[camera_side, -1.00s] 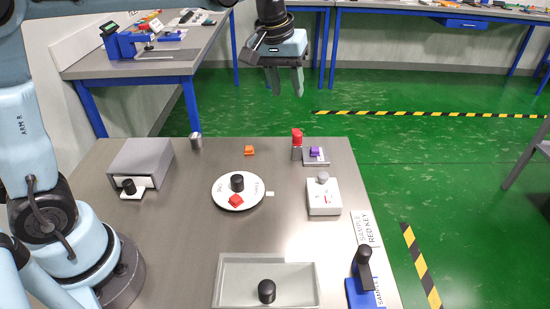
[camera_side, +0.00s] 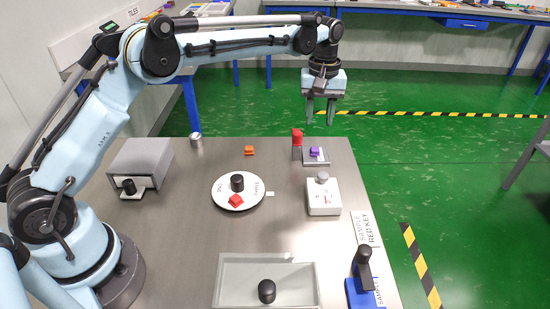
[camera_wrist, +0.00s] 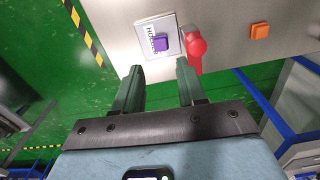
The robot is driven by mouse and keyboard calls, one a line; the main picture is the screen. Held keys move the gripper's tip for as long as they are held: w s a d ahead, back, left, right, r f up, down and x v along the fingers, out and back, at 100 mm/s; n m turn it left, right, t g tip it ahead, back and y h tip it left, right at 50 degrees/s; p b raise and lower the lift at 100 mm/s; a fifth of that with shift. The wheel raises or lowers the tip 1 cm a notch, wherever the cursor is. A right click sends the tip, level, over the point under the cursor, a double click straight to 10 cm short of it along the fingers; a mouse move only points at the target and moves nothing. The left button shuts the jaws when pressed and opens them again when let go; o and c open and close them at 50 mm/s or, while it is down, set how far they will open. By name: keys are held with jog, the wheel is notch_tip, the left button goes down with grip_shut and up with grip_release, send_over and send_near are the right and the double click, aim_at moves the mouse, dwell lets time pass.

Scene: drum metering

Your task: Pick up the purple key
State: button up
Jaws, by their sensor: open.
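The purple key (camera_side: 314,151) is a small block on a grey plate (camera_side: 323,162) near the far right edge of the table. In the wrist view the purple key (camera_wrist: 161,44) sits on the plate marked "HOLDER" (camera_wrist: 148,27). My gripper (camera_side: 320,123) points down above and slightly behind the key in the side view, open and empty. In the wrist view my gripper's two fingers (camera_wrist: 157,70) are spread apart, with the key beyond the tips between them. The gripper is not touching the key.
A red-topped post (camera_side: 297,143) stands just left of the plate; its red handle (camera_wrist: 196,45) is close to one finger's line in the wrist view. An orange block (camera_side: 249,150) lies further left. A white box with a grey knob (camera_side: 323,198) stands in front.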

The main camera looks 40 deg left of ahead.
aim_at(315, 150)
notch_tip(315, 150, down, 9)
jog(key=shift+s, duration=0.15)
grip_shut()
dwell(0.5)
